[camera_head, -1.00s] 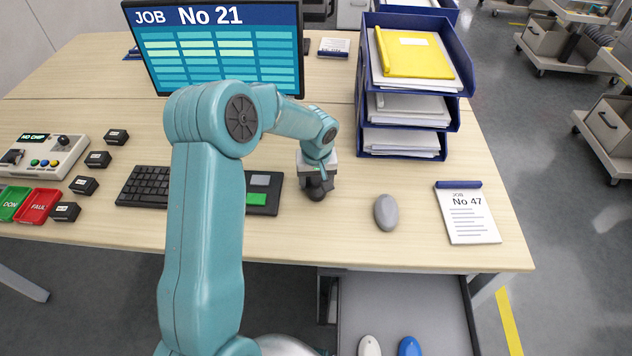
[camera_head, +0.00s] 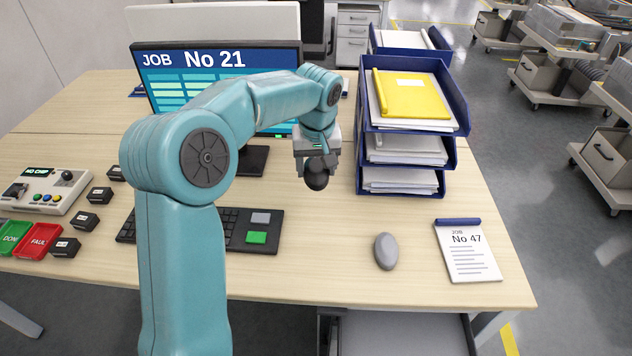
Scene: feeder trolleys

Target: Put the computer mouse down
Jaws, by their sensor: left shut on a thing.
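My left gripper (camera_head: 318,158) is shut on a dark, rounded thing that looks like a black computer mouse (camera_head: 317,179). It holds it in the air above the desk, in front of the monitor and left of the blue paper trays. A grey computer mouse (camera_head: 386,251) lies on the desk (camera_head: 330,270) near its front edge, apart from the gripper. My right gripper is not in view.
A keyboard (camera_head: 236,230) lies left of the grey mouse, partly behind my arm. A No 47 job pad (camera_head: 468,251) lies at the right. Stacked blue trays (camera_head: 361,150) stand behind. Bare desk lies between keyboard and trays. An open drawer (camera_head: 400,335) shows below the front edge.

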